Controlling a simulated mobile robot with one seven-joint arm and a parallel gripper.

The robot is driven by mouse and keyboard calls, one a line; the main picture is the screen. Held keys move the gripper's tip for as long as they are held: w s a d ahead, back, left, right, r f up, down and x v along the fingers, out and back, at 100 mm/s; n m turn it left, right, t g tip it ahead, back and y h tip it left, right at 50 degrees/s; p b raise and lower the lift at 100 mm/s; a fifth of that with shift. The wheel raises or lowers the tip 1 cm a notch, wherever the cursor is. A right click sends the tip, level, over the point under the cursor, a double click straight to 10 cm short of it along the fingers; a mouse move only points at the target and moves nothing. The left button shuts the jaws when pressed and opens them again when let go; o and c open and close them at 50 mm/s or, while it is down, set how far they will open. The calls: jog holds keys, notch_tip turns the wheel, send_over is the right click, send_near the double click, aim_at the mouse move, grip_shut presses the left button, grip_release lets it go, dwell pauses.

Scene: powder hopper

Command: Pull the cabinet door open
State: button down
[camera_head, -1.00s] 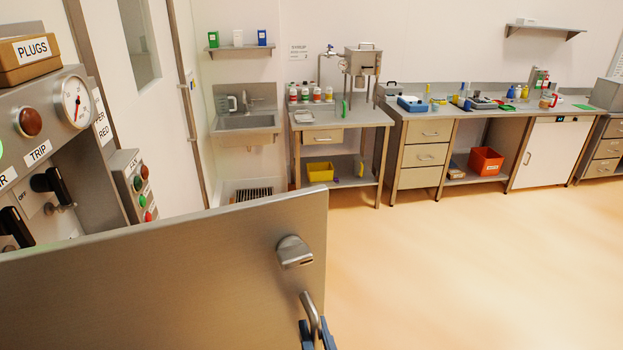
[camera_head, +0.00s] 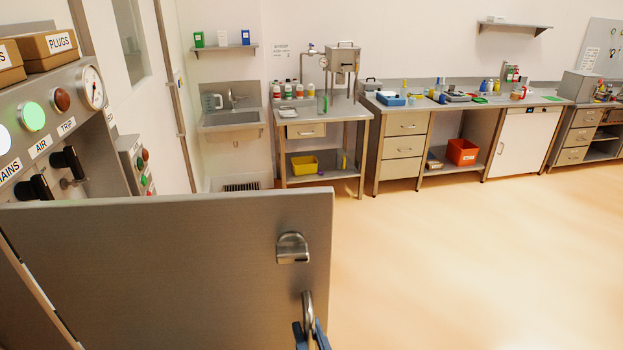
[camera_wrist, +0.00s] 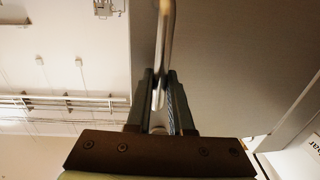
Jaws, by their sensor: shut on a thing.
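The cabinet door (camera_head: 170,265) is a flat grey metal panel in the lower left of the head view, standing swung out from the cabinet (camera_head: 70,130). It carries a metal latch knob (camera_head: 292,248) near its right edge and a bar handle (camera_head: 308,304) below that. My gripper (camera_head: 311,335) is shut on the handle at the bottom of the head view; only its blue fingertips show there. In the wrist view my gripper (camera_wrist: 160,100) has its fingers on both sides of the handle (camera_wrist: 165,45), with the door panel (camera_wrist: 235,60) to the right.
The cabinet front has lamps, black switches and a gauge (camera_head: 92,87), with brown boxes (camera_head: 48,48) on top. A sink (camera_head: 232,120) and benches (camera_head: 410,110) stand along the far wall. The floor (camera_head: 450,240) right of the door is clear.

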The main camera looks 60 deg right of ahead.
dwell(0.3)
jog(key=c, duration=0.8)
grip_release()
jog(key=shift+w, duration=0.1)
jog(key=shift+s+a+f, duration=0.1)
jog(key=shift+s+a, duration=0.05)
jog(key=shift+s, duration=0.1)
jog(key=b+v, duration=0.2)
jog(key=v, duration=1)
jog(key=shift+a, duration=0.2)
jog(key=shift+s, duration=0.15)
